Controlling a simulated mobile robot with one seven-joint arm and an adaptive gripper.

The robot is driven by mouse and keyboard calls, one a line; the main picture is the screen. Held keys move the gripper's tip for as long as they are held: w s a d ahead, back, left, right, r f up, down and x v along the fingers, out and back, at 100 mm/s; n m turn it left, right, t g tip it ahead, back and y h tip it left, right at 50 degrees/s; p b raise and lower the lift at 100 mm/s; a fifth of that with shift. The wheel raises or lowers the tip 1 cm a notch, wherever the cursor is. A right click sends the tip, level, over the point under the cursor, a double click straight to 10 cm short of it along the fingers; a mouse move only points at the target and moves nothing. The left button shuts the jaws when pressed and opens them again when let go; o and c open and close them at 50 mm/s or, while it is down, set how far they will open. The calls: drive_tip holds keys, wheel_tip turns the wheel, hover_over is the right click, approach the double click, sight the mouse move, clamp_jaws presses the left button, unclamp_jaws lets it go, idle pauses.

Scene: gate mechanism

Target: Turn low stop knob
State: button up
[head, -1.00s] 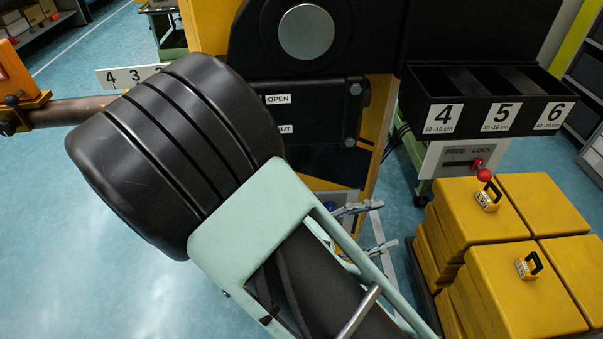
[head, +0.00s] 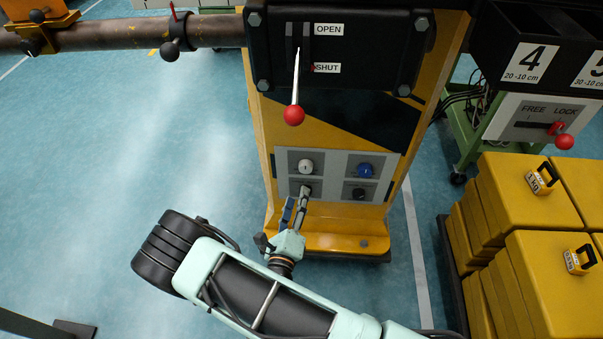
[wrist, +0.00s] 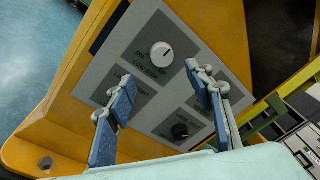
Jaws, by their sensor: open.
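A grey panel (head: 335,158) with several knobs sits low on the yellow post. The white knob (head: 305,166) is at its upper left; in the wrist view the white knob (wrist: 161,54) has lettering under it that may read "LOW STOP", too small to be sure. The blue knob (head: 365,170) is upper right and a black knob (head: 360,193) lower right. My gripper (head: 298,203) is open in front of the panel's lower left, partly hiding that quarter. In the wrist view, my gripper's fingers (wrist: 163,88) stand apart, below the white knob, with nothing between them.
A lever with a red ball (head: 294,115) hangs above the panel by OPEN and SHUT labels. Yellow weights (head: 530,205) are stacked to the right. A pipe (head: 110,36) runs at upper left. The blue floor left of the post is clear.

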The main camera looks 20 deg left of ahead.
sight(305, 170)
drive_tip(key=w, duration=0.3)
drive_tip(key=w+b, duration=0.1)
drive_tip(key=w, duration=0.2)
drive_tip(key=w+a, duration=0.1)
drive_tip(key=w, duration=0.3)
drive_tip(key=shift+w+b, duration=0.1)
drive_tip(key=shift+b, duration=0.25)
drive_tip(key=shift+r, duration=0.1)
drive_tip(key=shift+c, duration=0.4)
drive_tip(key=c, duration=1.1)
drive_tip(key=shift+m, duration=0.3)
drive_tip(key=m+p, duration=0.1)
drive_tip(key=m, duration=0.1)
drive_tip(key=m+p, duration=0.2)
drive_tip(key=m, duration=0.1)
drive_tip(key=shift+r+g, duration=0.2)
drive_tip(key=shift+g, duration=0.1)
drive_tip(key=m+p, duration=0.1)
drive_tip(key=m, duration=0.3)
drive_tip(key=shift+d+p, duration=0.1)
drive_tip(key=shift+p, duration=0.25)
drive_tip(key=shift+f+m+y, duration=0.1)
drive_tip(key=shift+m+y, duration=0.3)
